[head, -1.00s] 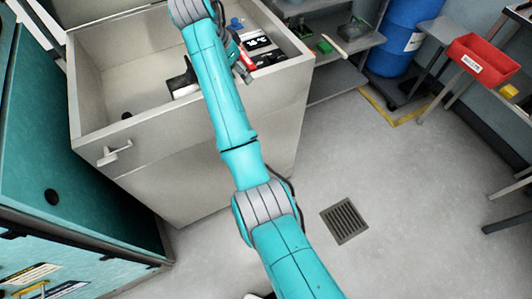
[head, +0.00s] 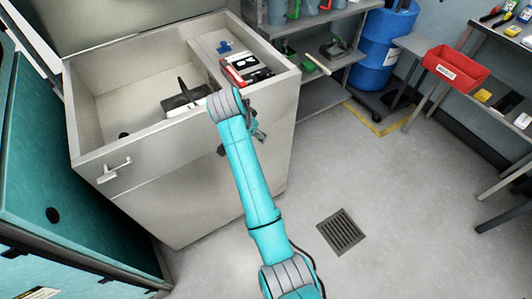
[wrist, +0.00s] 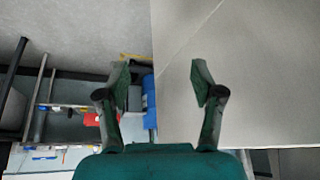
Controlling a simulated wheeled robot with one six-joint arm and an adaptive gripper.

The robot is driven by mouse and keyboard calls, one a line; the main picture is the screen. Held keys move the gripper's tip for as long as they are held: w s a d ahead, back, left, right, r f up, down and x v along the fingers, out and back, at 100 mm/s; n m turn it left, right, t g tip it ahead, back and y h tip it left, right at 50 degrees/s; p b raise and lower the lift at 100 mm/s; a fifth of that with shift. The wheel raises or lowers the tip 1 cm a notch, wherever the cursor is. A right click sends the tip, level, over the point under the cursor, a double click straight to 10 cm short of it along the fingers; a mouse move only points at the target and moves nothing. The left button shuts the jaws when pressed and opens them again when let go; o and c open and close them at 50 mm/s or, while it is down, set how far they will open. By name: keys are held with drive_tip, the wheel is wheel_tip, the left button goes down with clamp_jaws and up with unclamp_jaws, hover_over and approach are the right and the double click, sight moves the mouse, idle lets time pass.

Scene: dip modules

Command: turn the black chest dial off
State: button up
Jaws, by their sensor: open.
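The pale grey chest (head: 170,180) stands open at the left of the head view, with a white handle on its front. A small dark round shape (head: 221,149), seemingly the black dial, shows on its front face right beside my arm, which partly covers it. I cannot read its setting. My gripper (head: 258,132) is by the chest's front right side, apart from the dark shape as far as I can tell. In the wrist view my gripper (wrist: 158,85) is open and empty, with a plain pale panel to its right. No dial shows there.
The chest holds a black-and-white box (head: 246,68) and a dark item (head: 184,100). A blue barrel (head: 385,45) and red bin (head: 455,68) are behind right. The floor around the drain (head: 341,231) is clear.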

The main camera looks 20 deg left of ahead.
drive_tip(key=s+d+f, duration=0.1)
drive_tip(key=d+f, duration=0.4)
drive_tip(key=f, duration=0.1)
drive_tip(key=shift+s+f+n+t+y, duration=0.15)
drive_tip(key=shift+f+n+t+y, duration=0.15)
drive_tip(key=shift+f+n, duration=0.1)
drive_tip(key=s+d+f+n+t+y, duration=0.1)
drive_tip(key=s+d+f, duration=0.7)
drive_tip(key=d+f, duration=0.45)
drive_tip(key=s+d+f+n+t+y, duration=0.1)
drive_tip(key=s+d+f+t, duration=0.1)
drive_tip(key=s+d, duration=1)
drive_tip(key=s+d+r+t, duration=0.1)
drive_tip(key=s+d+r, duration=0.2)
drive_tip(key=s, duration=0.5)
drive_tip(key=s+d+r+t, duration=0.2)
drive_tip(key=s+d+r, duration=0.15)
drive_tip(key=s, duration=0.45)
drive_tip(key=s+d+r+t, duration=0.1)
drive_tip(key=s+r, duration=0.5)
drive_tip(key=r, duration=0.2)
drive_tip(key=s+d+r+t+h, duration=0.1)
drive_tip(key=s+d+r, duration=0.1)
drive_tip(key=s+r, duration=0.3)
wheel_tip(320, 180, up, 3)
drive_tip(key=shift+s+d+r+n+t+h, duration=0.2)
drive_tip(key=shift+s+n+t+h, duration=0.1)
drive_tip(key=shift+s+t, duration=0.1)
